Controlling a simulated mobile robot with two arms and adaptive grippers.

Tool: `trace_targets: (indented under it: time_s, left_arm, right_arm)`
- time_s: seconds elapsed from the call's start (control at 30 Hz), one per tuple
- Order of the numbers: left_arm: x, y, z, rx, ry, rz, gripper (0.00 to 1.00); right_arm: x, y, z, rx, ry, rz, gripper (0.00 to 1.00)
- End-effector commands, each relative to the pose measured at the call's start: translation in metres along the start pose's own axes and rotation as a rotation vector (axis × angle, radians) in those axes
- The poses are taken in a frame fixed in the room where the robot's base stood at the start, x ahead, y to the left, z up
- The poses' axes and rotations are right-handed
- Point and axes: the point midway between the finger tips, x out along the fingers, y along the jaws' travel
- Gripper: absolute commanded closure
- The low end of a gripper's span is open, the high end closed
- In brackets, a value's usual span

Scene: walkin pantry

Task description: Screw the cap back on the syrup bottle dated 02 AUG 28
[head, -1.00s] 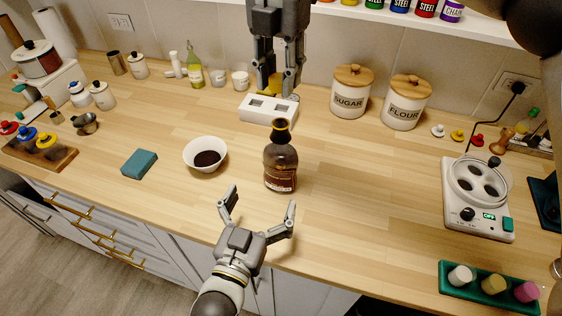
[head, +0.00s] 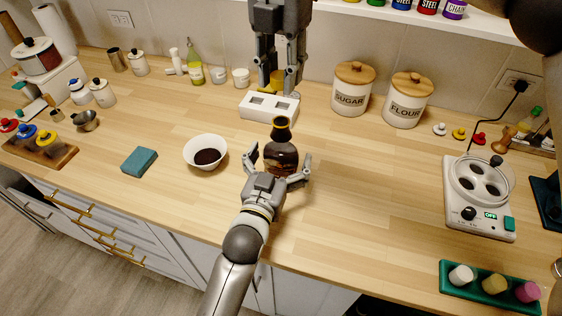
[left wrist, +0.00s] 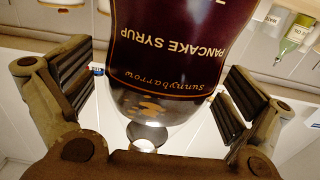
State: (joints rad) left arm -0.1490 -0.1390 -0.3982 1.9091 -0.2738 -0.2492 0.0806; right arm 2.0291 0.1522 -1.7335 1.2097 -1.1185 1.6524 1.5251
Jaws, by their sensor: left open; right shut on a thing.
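The brown syrup bottle (head: 281,158) stands upright on the counter, its neck dark with a yellowish rim. In the left wrist view its "PANCAKE SYRUP" label (left wrist: 180,45) appears upside down; no date is readable. My left gripper (head: 277,166) is open, with its fingers on either side of the lower bottle; they look apart from it in the left wrist view (left wrist: 150,95). My right gripper (head: 279,89) is above the white two-hole block, behind the bottle, shut on a small yellow thing (head: 277,80), probably the cap, partly hidden by the fingers.
The white block (head: 269,114) lies behind the bottle. A white bowl (head: 190,152) with dark contents stands close on the left, and a teal sponge (head: 140,161) farther left. Sugar (head: 353,88) and flour (head: 407,100) canisters stand back right. The counter right of the bottle is clear.

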Motion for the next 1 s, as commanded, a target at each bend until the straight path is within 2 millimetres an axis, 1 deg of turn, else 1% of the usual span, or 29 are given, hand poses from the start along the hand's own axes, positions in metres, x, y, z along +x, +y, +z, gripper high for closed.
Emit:
trace_targets:
  time_s: [0.3, 0.37, 0.8, 0.9, 1.0]
  left_arm:
    - [0.0019, -0.0001, 0.0002, 0.000, -0.001, 0.000, 0.00]
    - [0.0018, -0.0002, 0.0002, 0.000, 0.000, 0.000, 0.06]
    - [0.0016, -0.0002, 0.0003, 0.000, 0.000, 0.000, 0.63]
    - [0.0016, -0.0002, 0.0003, 0.000, 0.000, 0.000, 0.64]
    - [0.0016, -0.0002, 0.0004, 0.000, 0.000, 0.000, 0.64]
  right_arm:
    - [-0.0001, 0.0000, -0.0001, 0.000, 0.000, 0.000, 0.76]
    - [0.0000, 0.0000, -0.0001, 0.000, 0.000, 0.000, 0.76]
    - [0.0000, 0.0000, -0.0001, 0.000, 0.000, 0.000, 0.76]
    - [0.0015, -0.0001, 0.0000, 0.000, 0.000, -0.001, 0.76]
    - [0.0097, -0.0004, 0.0003, 0.000, 0.001, -0.002, 0.76]
